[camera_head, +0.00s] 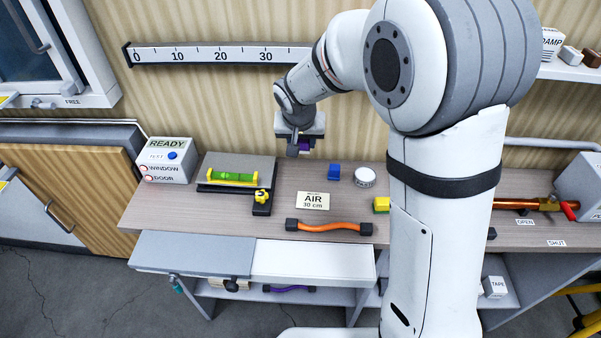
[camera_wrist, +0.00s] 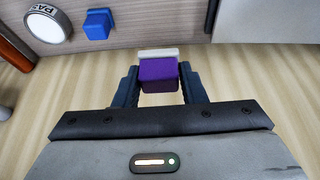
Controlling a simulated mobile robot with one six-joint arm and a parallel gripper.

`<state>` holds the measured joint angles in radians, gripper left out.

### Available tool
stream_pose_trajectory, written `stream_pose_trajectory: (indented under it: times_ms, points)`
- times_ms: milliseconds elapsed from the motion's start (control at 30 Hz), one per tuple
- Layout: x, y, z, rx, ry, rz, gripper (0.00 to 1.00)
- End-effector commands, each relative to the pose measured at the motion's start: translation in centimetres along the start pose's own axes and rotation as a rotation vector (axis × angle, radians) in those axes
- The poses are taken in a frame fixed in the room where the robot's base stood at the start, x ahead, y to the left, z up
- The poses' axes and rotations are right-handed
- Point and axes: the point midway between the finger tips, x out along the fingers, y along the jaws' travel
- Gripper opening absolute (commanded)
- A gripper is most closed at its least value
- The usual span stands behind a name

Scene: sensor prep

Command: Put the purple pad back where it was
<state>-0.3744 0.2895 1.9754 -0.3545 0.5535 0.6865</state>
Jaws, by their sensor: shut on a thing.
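My gripper (camera_head: 302,149) is shut on the purple pad (camera_head: 305,146), held in the air above the back of the workbench. In the wrist view the pad (camera_wrist: 158,69) is a small purple block with a pale layer at its far end, gripped between the two dark fingers (camera_wrist: 158,78). A blue block (camera_head: 334,172) stands on the bench below and to the right of my gripper. It also shows in the wrist view (camera_wrist: 97,24). I cannot tell from the frames where the pad stood before.
A round white PASS piece (camera_head: 365,177), an AIR 30 cm card (camera_head: 313,201), an orange-handled bar (camera_head: 329,226), a yellow block (camera_head: 381,205) and a spirit level (camera_head: 232,178) lie on the bench (camera_head: 190,214). A ruler rail (camera_head: 215,54) is on the wall. The READY box (camera_head: 167,160) stands left.

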Motion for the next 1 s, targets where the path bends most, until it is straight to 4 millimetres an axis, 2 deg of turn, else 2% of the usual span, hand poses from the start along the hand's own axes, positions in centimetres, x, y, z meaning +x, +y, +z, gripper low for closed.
stream_pose_trajectory:
  times_ms: [200,600,1000]
  points:
    - [3.7,-0.2,1.7,0.000,-0.005,0.003,0.16]
    - [8.2,-0.5,3.5,-0.003,-0.002,0.001,0.16]
    - [8.9,-0.6,3.8,-0.003,0.000,-0.001,0.16]
